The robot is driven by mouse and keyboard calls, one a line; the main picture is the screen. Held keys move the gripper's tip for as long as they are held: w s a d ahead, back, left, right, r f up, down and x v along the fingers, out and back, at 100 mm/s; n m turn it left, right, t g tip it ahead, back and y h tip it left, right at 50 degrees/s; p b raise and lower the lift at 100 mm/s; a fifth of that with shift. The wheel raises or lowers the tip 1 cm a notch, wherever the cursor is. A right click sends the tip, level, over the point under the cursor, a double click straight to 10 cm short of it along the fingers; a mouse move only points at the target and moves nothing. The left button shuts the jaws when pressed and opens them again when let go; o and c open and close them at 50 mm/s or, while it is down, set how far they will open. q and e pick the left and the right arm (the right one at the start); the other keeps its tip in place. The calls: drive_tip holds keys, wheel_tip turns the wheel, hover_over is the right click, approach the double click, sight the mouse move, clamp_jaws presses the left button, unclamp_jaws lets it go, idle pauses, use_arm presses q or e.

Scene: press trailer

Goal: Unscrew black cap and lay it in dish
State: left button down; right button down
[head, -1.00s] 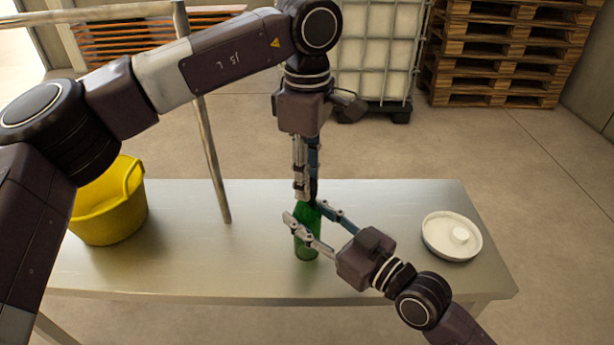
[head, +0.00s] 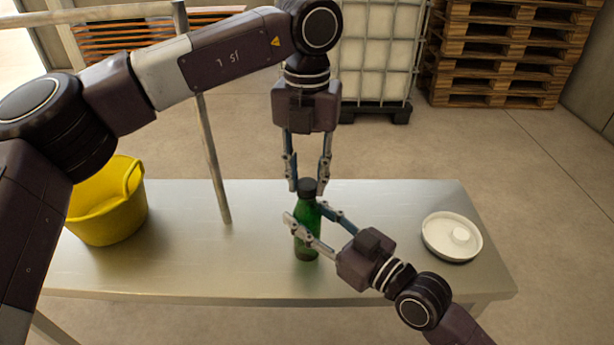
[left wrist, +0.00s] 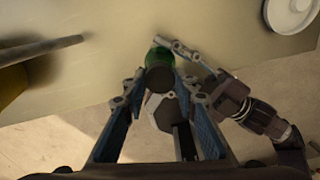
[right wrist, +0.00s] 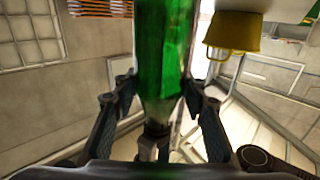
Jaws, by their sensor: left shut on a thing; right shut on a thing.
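The green bottle (head: 307,238) stands upright on the metal table, its black cap (head: 308,186) on top. My left gripper (head: 308,188) comes down from above, with one finger on each side of the cap, shut on it. In the left wrist view the cap (left wrist: 158,78) sits between the fingertips. My right gripper (head: 305,222) reaches in from the right and is shut on the bottle's body. The green body (right wrist: 163,50) also fills the middle of the right wrist view.
A yellow bucket (head: 108,222) stands at the table's left. A metal post (head: 212,155) rises between it and the bottle. The metal table (head: 385,200) is bare between bottle and dish. Pallets (head: 500,55) and a caged white tank (head: 378,50) stand behind.

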use_arm(q)
drive_tip(key=n, duration=1.1)
drive_tip(key=shift+n, duration=0.3)
drive_tip(key=n, duration=0.4)
drive_tip(key=shift+n, duration=0.3)
drive_tip(key=shift+r, duration=0.2)
drive_tip(key=shift+r, duration=0.95)
